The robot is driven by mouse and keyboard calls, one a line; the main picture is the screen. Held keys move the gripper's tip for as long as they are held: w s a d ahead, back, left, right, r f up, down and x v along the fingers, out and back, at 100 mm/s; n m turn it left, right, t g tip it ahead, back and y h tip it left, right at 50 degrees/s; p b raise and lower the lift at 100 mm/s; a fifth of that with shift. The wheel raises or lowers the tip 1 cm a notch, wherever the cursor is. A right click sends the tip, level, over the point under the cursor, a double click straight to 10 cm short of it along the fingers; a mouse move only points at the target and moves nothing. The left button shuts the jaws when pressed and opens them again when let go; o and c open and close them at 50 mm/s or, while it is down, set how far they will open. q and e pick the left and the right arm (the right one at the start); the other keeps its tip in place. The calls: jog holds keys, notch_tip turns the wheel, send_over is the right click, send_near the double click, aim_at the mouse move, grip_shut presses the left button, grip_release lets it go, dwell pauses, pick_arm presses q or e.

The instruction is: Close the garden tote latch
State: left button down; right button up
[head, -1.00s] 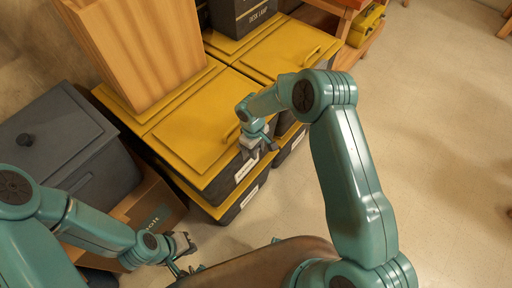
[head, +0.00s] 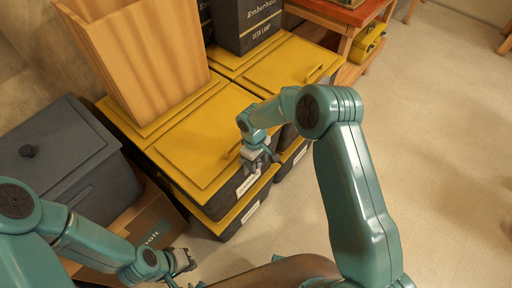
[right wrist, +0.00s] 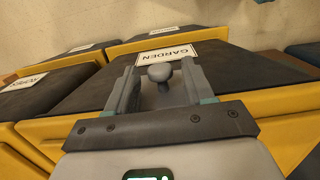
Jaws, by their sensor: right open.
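The garden tote (head: 195,150) is a dark bin with a yellow lid, at the top of the front stack in the head view. Its white label (right wrist: 167,55) reads GARDEN in the right wrist view. A grey rounded knob (right wrist: 160,75), apparently the latch, stands out from the tote's dark front. My right gripper (head: 262,163) is at the front of the tote, open, with the knob between its fingers in the right wrist view (right wrist: 158,67). Gaps show on both sides of the knob. My left gripper (head: 183,264) is low at the left, away from the tote; its fingertips are partly hidden.
A tall wooden box (head: 140,55) stands on the tote lids. Another yellow-lidded tote (head: 285,62) is behind, with a dark desk-lamp box (head: 245,25). A grey lidded bin (head: 55,150) and a cardboard box (head: 150,225) are at left. The floor at right (head: 440,150) is clear.

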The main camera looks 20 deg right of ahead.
notch_tip(320, 180, up, 14)
jog(key=w, duration=0.1)
jog(key=shift+a+r+b, duration=0.25)
jog(key=shift+a+b, duration=0.15)
jog(key=s+a+f+m+y, duration=0.2)
jog(key=s+a+f+y, duration=0.15)
jog(key=s+f, duration=0.75)
jog(key=s+a+f+m+t+y, duration=0.1)
jog(key=s+f+m, duration=0.5)
jog(key=s, duration=0.7)
jog(key=shift+s+a+f, duration=0.15)
jog(key=shift+s+f, duration=0.05)
jog(key=shift+f, duration=0.75)
